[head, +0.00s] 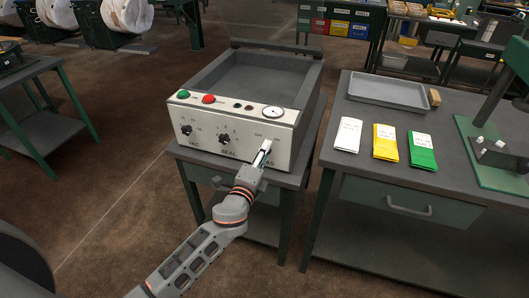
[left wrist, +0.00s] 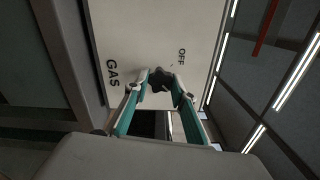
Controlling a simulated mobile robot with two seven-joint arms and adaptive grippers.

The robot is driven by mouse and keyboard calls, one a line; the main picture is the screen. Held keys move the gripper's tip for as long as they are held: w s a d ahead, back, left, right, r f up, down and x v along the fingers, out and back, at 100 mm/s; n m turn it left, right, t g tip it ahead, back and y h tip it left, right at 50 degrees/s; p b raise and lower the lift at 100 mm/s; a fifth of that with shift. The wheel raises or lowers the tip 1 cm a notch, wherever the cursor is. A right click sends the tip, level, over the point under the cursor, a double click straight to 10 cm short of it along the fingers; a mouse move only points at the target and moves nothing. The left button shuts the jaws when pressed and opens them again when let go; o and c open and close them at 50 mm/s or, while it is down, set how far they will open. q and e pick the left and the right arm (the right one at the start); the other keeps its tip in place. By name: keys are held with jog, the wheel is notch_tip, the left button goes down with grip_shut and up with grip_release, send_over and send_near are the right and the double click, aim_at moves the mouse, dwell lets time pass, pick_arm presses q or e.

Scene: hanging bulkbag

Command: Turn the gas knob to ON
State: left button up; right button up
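The gas knob (left wrist: 160,79) is dark and sits on the white front panel between the labels GAS and OFF in the left wrist view. One lobe of it points roughly toward OFF. In the head view the knob is hidden behind my left gripper (head: 263,152), which is at the lower right of the panel (head: 200,136). In the left wrist view the two teal-sided fingers of my left gripper (left wrist: 161,82) stand on either side of the knob, very near it. I cannot tell whether they press on it. My right gripper is not in view.
The panel also carries VAC (head: 186,130) and SEAL (head: 224,139) knobs, a green button (head: 184,94), a red button (head: 208,99) and a round gauge (head: 273,112). A table (head: 360,172) with a tray (head: 389,91) and white, yellow and green packets stands to the right.

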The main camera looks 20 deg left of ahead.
pick_arm(q)
jog(key=o, duration=0.4)
jog(key=s, duration=1.2)
jog(key=shift+a, duration=0.2)
jog(key=shift+f, duration=0.1)
jog(key=s+f+n+g, duration=0.2)
jog(key=s+f+n, duration=0.3)
jog(key=s+f, duration=0.2)
jog(key=s+f+n+g+h, duration=0.1)
jog(key=s+f+n+g, duration=0.2)
jog(key=s+f+n, duration=0.2)
jog(key=s+f+n+g+h, duration=0.1)
jog(key=s+f+n+g, duration=0.1)
jog(key=s+f+n, duration=0.4)
jog(key=shift+s+a+f+p, duration=0.1)
jog(key=shift+s+f+p, duration=0.1)
jog(key=shift+s+f, duration=0.6)
jog(key=shift+s+f+p, duration=0.15)
jog(key=shift+s+f, duration=0.45)
jog(key=shift+f, duration=0.35)
